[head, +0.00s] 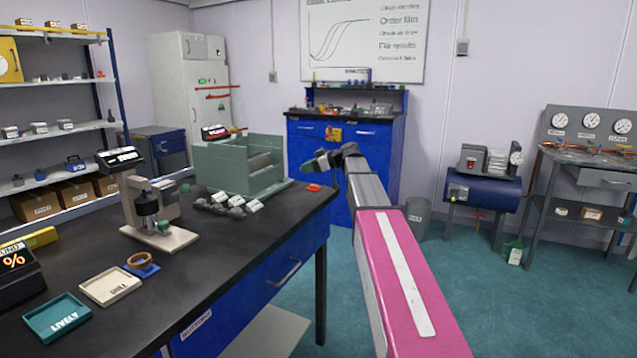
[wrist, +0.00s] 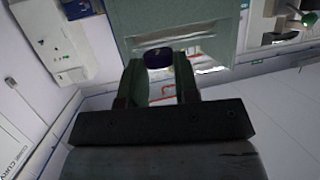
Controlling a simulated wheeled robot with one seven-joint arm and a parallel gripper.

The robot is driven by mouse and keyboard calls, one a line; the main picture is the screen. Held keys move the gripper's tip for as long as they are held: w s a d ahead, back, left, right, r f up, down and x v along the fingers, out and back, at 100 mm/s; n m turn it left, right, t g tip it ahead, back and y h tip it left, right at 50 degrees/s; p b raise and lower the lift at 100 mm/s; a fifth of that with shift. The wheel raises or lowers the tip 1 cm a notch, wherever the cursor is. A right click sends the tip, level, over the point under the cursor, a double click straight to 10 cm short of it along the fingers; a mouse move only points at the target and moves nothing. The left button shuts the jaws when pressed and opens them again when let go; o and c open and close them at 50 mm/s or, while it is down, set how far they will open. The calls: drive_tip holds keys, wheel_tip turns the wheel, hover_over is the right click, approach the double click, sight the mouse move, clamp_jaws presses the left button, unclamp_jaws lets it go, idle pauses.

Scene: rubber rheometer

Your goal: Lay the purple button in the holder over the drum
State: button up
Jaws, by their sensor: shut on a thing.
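My gripper (head: 316,164) is at the far end of my outstretched arm, just right of the green drum machine (head: 216,168). In the wrist view my gripper's two fingers (wrist: 158,72) are shut on a small dark purple button (wrist: 158,58) at their tips. The machine's green wall (wrist: 205,20) is just beyond the button there. The grey drum (head: 259,162) shows partly inside the machine in the head view. The holder over the drum cannot be made out clearly. The button cannot be made out in the head view.
The machine stands on the black bench (head: 200,262). Several grey and white pieces (head: 228,203) lie in front of it, with a red piece (head: 314,187) near the bench edge. A beige tester (head: 152,215), a teal tray (head: 57,318) and a cream tray (head: 109,285) stand nearer.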

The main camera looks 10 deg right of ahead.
hover_over(319, 188)
wheel_tip(319, 188, down, 3)
drive_tip(key=shift+s+f, duration=0.1)
drive_tip(key=shift+s, duration=0.05)
drive_tip(key=shift+f, duration=1.7)
drive_tip(key=shift+f, duration=0.1)
drive_tip(key=o, duration=0.9)
drive_tip(key=v, duration=0.9)
drive_tip(key=shift+s+d, duration=0.2)
drive_tip(key=shift+d, duration=0.15)
drive_tip(key=shift+o, duration=0.4)
drive_tip(key=shift+s+d, duration=0.2)
drive_tip(key=shift+d, duration=0.2)
drive_tip(key=shift+w+d, duration=0.1)
